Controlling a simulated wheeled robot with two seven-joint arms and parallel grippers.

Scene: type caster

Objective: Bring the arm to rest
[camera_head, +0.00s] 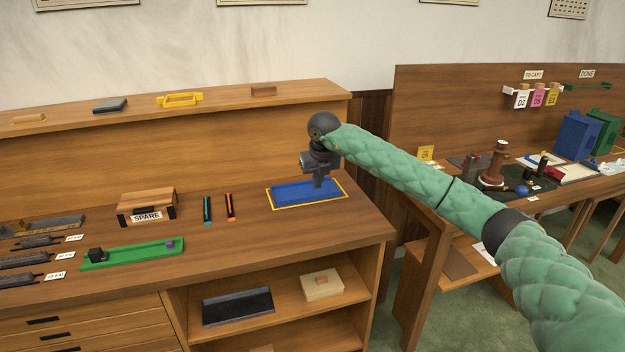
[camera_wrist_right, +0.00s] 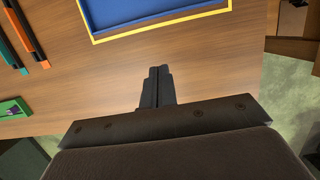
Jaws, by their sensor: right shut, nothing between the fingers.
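My right arm, in a green padded sleeve, reaches in from the right in the head view. Its dark gripper (camera_head: 318,183) points down over the blue tray (camera_head: 290,193) on the wooden bench. In the right wrist view the two fingers of the gripper (camera_wrist_right: 157,72) are together with nothing between them. They appear over bare wood beside the yellow outline around the blue tray (camera_wrist_right: 120,14). Whether the fingertips touch anything is hard to tell. My left gripper does not show.
A teal stick (camera_head: 207,210) and an orange stick (camera_head: 230,207) lie left of the tray. A SPARE box (camera_head: 147,206) and a green tray (camera_head: 130,255) stand farther left. A raised back shelf (camera_head: 220,97) runs behind. A second bench (camera_head: 470,150) stands at right, past a gap.

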